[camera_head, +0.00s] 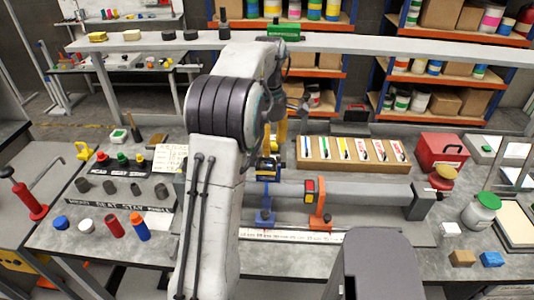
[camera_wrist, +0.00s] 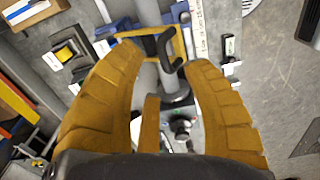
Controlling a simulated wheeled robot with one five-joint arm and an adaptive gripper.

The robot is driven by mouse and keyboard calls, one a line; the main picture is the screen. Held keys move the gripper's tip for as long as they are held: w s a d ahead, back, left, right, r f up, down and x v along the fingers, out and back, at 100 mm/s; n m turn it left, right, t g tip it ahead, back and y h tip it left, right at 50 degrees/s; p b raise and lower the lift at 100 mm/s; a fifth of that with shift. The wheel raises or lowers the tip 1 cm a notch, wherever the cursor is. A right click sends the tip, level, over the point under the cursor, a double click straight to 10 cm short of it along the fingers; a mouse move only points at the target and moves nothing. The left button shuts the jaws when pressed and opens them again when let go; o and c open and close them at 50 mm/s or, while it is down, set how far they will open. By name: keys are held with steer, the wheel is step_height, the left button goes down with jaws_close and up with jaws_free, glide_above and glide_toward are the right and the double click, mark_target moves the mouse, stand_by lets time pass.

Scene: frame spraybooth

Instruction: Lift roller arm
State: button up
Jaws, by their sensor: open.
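A long grey tube (camera_head: 365,193) lies across the bench, held by a blue stand (camera_head: 264,215) and an orange stand (camera_head: 320,215). In the wrist view the grey tube (camera_wrist: 147,14) runs away between the fingertips. A yellow frame (camera_wrist: 181,44) with a black curved handle (camera_wrist: 168,50) lies across it; this looks like the roller arm, but I cannot be sure. My gripper (camera_wrist: 163,58) is open, with its yellow fingers on either side of the handle. No contact shows. In the head view my arm hides most of the gripper and part of the tube.
A tray of coloured packets (camera_head: 350,165) stands behind the tube, with a red box (camera_head: 440,150) at right. A jar with a green lid (camera_head: 482,210) stands at far right. Several small bottles and cylinders crowd the bench's left side. A white ruler strip (camera_head: 290,236) lies in front.

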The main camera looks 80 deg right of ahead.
steer(key=shift+f, duration=2.2)
jaws_close()
steer(key=shift+a, duration=0.1)
